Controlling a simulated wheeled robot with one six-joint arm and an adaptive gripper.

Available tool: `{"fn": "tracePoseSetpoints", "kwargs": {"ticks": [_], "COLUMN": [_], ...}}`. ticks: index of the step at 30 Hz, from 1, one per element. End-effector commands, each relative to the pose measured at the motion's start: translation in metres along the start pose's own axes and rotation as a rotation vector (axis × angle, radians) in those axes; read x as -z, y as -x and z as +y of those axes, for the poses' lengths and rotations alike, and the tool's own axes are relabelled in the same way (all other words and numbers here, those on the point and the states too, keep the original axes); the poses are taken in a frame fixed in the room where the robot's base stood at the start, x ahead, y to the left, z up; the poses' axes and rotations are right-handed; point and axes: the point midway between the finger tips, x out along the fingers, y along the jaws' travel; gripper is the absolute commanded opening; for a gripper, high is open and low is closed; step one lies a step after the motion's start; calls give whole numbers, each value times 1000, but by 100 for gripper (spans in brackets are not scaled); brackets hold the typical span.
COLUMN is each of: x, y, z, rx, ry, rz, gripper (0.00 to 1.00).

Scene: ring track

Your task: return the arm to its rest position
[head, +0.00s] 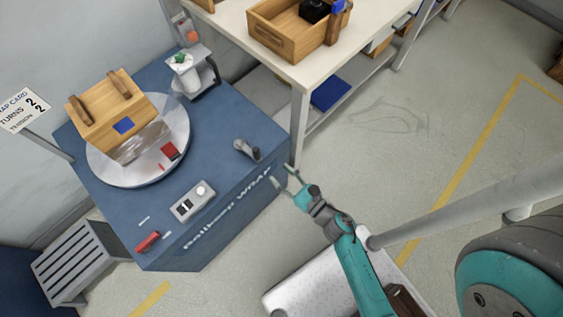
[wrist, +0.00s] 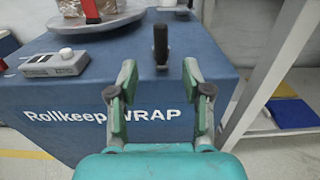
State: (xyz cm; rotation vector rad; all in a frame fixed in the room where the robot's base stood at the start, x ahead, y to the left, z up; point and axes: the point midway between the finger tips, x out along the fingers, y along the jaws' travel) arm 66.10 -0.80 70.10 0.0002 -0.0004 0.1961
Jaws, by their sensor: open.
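My gripper (head: 283,181) is open and empty at the front right of the blue wrap station (head: 225,215) in the head view. In the wrist view its two green-padded fingers (wrist: 158,100) stand apart, with the station's lettered front face behind them. A dark upright handle (wrist: 160,44) on the station top shows between and beyond the fingertips. It also shows in the head view (head: 246,149), apart from the gripper. My teal arm reaches up from the lower right of the head view.
A round turntable (head: 100,168) on the station carries a wooden crate (head: 112,105). A control box (head: 192,201) and red handle (head: 148,242) lie near the front edge. A white table (head: 290,70) with a wooden tray (head: 275,37) stands behind right. Floor to the right is open.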

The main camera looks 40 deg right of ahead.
Motion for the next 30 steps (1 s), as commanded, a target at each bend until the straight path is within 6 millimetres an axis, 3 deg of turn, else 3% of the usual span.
{"fn": "tracePoseSetpoints", "kwargs": {"ticks": [10, 14, 17, 30], "x": [-1, -8, -22, -100], "y": [1, 15, 36, 146], "z": [1, 8, 17, 42], "rx": [1, 17, 42, 183], "ry": [-12, -148, -377, -1710], "rz": [0, -6, -19, -110], "gripper": [49, 49, 49, 49]}}
